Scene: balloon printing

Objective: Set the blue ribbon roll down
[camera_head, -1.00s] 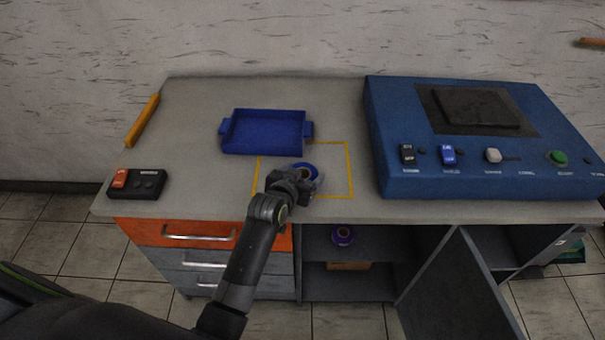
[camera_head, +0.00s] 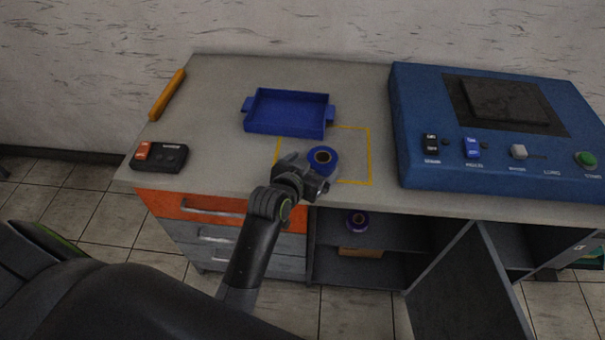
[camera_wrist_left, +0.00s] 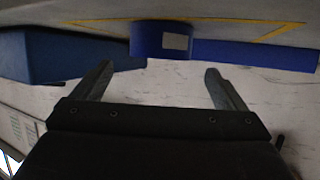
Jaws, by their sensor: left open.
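The blue ribbon roll (camera_head: 331,160) lies flat on the grey tabletop, inside the yellow outlined square (camera_head: 370,160). Its dark core faces up. In the left wrist view, which is upside down, the roll (camera_wrist_left: 147,40) shows side-on with a pale label. My left gripper (camera_head: 312,181) is just in front of the roll at its lower left in the head view. Its two fingers (camera_wrist_left: 158,72) are spread with nothing between them, and the roll is beyond their tips. My right gripper is in neither view.
A blue tray (camera_head: 288,128) stands behind the square. A large blue machine (camera_head: 420,150) fills the right side. A small black control box (camera_head: 173,160) and an orange bar (camera_head: 167,95) lie at left. Another ribbon roll (camera_head: 357,224) sits on the shelf below; a cabinet door hangs open.

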